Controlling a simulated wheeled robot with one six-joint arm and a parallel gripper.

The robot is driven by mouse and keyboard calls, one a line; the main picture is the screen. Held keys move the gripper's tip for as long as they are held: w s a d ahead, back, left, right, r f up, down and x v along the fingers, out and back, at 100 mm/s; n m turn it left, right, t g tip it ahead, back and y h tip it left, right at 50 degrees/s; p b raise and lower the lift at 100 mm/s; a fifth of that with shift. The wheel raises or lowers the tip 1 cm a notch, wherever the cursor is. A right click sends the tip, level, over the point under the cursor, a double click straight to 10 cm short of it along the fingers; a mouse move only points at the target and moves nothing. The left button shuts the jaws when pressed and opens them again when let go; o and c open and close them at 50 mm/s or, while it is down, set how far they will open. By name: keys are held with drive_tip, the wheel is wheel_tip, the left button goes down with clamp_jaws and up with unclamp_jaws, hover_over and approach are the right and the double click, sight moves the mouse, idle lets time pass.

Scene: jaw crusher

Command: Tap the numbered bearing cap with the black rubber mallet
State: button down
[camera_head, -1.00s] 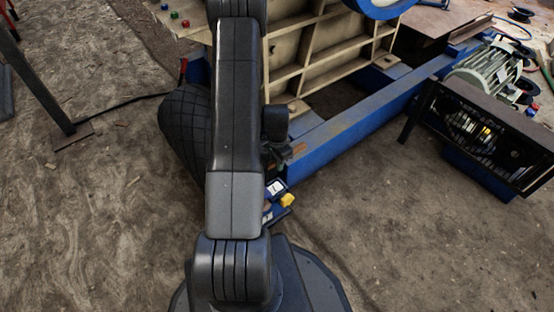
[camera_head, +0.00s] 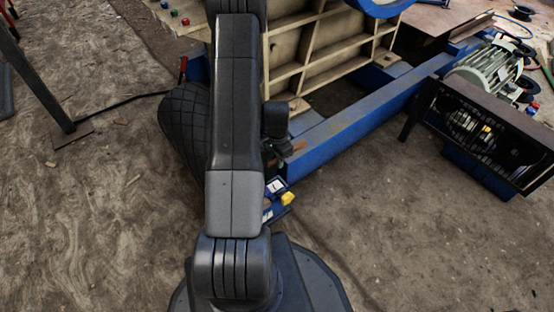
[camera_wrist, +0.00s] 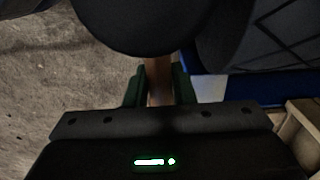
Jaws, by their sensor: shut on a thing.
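My gripper (camera_wrist: 160,90) has green fingers shut on a brown wooden handle. That handle belongs to the black rubber mallet (camera_wrist: 130,28). In the wrist view the dark round head fills the top, beyond the fingers. In the head view my arm covers much of the middle, and I cannot clearly make out the mallet there. I cannot pick out the numbered bearing cap or read a number in either view.
The crusher's ribbed beige body (camera_head: 315,55) and blue frame beam (camera_head: 350,125) stand ahead. A black quilted round part (camera_head: 183,125) is left of my arm. A blue item with a yellow part (camera_head: 287,198) lies low beside my arm. A motor (camera_head: 485,75) is right.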

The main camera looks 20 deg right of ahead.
wheel_tip(320, 180, up, 10)
drive_tip(key=shift+f+b, duration=0.1)
drive_tip(key=shift+b, duration=0.6)
wheel_tip(320, 180, down, 15)
drive_tip(key=b, duration=0.6)
drive_tip(key=shift+r+p, duration=1.8)
drive_tip(key=shift+r, duration=0.85)
wheel_tip(320, 180, up, 4)
drive_tip(key=p, duration=0.3)
drive_tip(key=shift+h, duration=0.3)
drive_tip(key=shift+f, duration=0.15)
